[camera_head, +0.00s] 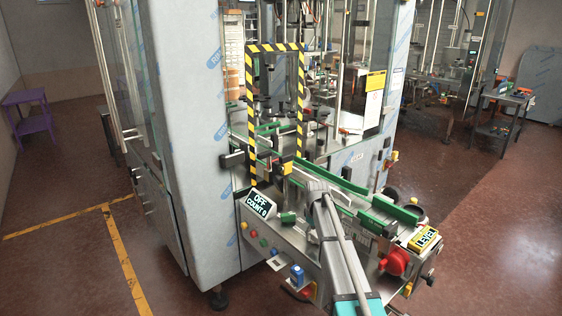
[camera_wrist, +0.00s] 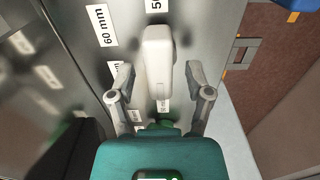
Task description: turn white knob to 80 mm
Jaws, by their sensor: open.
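The white knob (camera_wrist: 158,60) shows in the wrist view as a long, rounded handle on a grey metal panel (camera_wrist: 215,25). Its upper end lies just below a cut-off label starting with 5 (camera_wrist: 157,5). A label reading 60 mm (camera_wrist: 101,25) is to the upper left. Two more labels are partly hidden behind the fingers and the knob; no 80 mm mark is readable. My gripper (camera_wrist: 159,76) is open, with one finger on each side of the knob's lower part. Gaps show between the fingers and the knob. In the head view I cannot make out the knob.

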